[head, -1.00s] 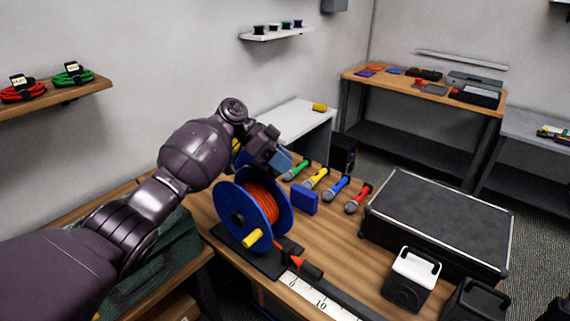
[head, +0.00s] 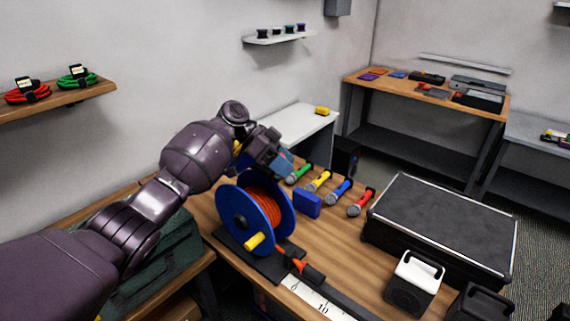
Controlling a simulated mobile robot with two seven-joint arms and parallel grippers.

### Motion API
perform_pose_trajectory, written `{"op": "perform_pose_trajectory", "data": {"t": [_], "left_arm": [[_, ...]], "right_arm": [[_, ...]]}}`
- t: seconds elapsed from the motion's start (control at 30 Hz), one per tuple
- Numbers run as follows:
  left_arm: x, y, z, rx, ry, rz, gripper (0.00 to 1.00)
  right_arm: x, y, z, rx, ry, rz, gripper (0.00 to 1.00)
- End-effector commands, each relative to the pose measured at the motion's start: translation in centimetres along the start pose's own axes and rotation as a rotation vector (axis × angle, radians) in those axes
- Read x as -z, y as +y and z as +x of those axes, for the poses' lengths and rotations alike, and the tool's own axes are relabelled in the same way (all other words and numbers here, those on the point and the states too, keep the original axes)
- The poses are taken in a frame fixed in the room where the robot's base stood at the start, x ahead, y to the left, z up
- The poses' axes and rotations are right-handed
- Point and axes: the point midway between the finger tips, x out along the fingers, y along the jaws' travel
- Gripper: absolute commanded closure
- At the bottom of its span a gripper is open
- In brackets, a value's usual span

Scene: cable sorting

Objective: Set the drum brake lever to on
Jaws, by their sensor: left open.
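The cable drum (head: 240,215) is a blue reel wound with orange cable (head: 264,203). It stands upright on a dark base on the wooden bench, with a yellow crank knob (head: 256,241) on its near face. I cannot clearly make out a brake lever; the drum and my arm may hide it. My left gripper (head: 283,165) is open, above and just behind the drum's top right edge. Its fingertips are small and partly hidden, and I see nothing held in it. My right gripper is not in view.
Several coloured microphones (head: 340,191) and a blue box (head: 307,204) lie right of the drum. A ruler strip (head: 310,298) and an orange-red piece (head: 299,265) lie in front.

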Motion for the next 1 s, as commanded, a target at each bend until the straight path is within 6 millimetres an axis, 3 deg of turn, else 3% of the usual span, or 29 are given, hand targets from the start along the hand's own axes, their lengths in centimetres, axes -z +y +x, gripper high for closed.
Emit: {"op": "perform_pose_trajectory", "data": {"t": [0.6, 1.0], "left_arm": [[-0.1, -0.1, -9.4, 0.003, 0.001, -0.001, 0.4], [0.0, 0.0, -10.5, 0.0, 0.0, -0.001, 0.4]], "right_arm": [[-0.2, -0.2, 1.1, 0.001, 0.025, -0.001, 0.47], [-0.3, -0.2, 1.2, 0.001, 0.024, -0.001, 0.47]]}}
